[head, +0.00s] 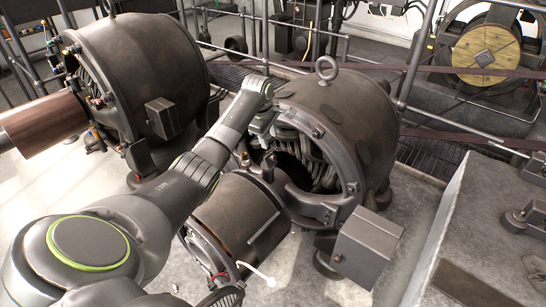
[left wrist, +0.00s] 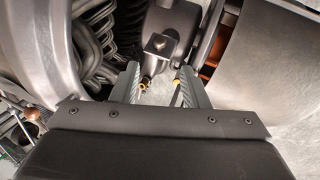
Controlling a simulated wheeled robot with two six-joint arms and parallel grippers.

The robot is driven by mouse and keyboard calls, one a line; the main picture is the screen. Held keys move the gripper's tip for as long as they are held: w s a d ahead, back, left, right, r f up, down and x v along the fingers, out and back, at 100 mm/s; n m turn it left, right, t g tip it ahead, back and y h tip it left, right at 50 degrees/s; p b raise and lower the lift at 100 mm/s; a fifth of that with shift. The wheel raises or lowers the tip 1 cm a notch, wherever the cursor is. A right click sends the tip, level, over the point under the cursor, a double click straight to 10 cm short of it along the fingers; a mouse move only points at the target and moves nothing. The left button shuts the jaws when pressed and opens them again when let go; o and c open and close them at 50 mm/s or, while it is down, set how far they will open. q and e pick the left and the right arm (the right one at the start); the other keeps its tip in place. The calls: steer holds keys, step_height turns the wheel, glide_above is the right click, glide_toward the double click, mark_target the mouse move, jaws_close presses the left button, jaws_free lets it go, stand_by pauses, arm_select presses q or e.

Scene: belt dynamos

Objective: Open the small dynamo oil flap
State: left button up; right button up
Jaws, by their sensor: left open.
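The nearer dynamo (head: 345,115), which looks like the smaller one, has a dark rounded housing with a ring on top and an open front showing coils. My left gripper (head: 272,130) is in front of that opening, above the bearing end with small brass fittings (head: 245,159). In the left wrist view my left gripper (left wrist: 160,80) has its two fingers apart with nothing clearly held between them. A dark block with a small lug (left wrist: 158,44) lies just beyond the fingertips, and small yellow tips show between the fingers. I cannot make out the oil flap for certain. My right gripper is not in view.
A larger dynamo (head: 150,60) stands at the left with a copper-brown cylinder (head: 45,130) at its front. A grey box (head: 366,246) sits below the nearer dynamo. The dynamo's dark drum (head: 235,212) lies close to my left arm. Railings and a belt wheel (head: 485,55) are behind.

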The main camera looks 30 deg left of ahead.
mark_target(273, 156)
arm_select(q)
steer(key=b+x, duration=0.2)
steer(key=x, duration=0.6)
steer(key=shift+f+b, duration=0.3)
steer(key=shift+b, duration=0.05)
steer(key=shift+b+x, duration=0.3)
steer(key=shift+x, duration=0.5)
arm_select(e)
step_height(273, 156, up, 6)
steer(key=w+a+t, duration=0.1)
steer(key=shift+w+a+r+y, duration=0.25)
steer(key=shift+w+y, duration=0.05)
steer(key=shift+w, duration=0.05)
arm_select(q)
steer(key=shift+w, duration=0.1)
jaws_close()
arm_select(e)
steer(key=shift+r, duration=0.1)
